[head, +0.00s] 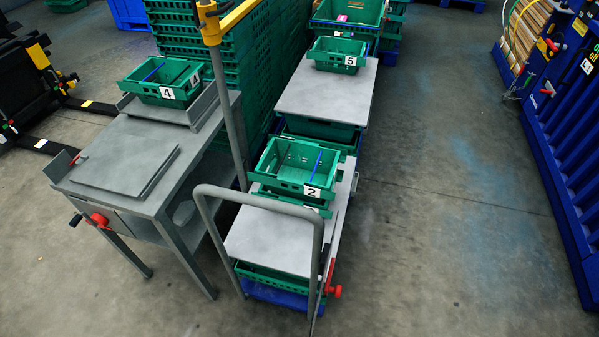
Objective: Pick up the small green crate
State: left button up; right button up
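Small green crates stand in several places in the head view. One marked 2 (292,167) sits on top of another green crate on a low grey cart (262,238) at the centre. One marked 4 (163,82) stands on the raised back part of a grey table (107,152) at the left. One marked 5 (338,54) stands at the far end of a second grey cart surface (327,94). Which crate the task means cannot be told. Neither of my grippers is in view.
Tall stacks of green crates (205,40) stand behind the table. The cart's grey push handle (262,200) rises at the near side. A blue container (570,120) stands at the right. The floor (440,200) between it and the carts is clear.

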aim_at(299, 172)
jog(key=i+l+u, duration=0.2)
jog(key=l, duration=0.15)
jog(key=i+l+u, duration=0.15)
jog(key=l, duration=0.2)
jog(key=i+l+u, duration=0.2)
jog(key=l, duration=0.15)
jog(key=l+u, duration=0.15)
jog(key=l, duration=0.25)
jog(key=i, duration=0.05)
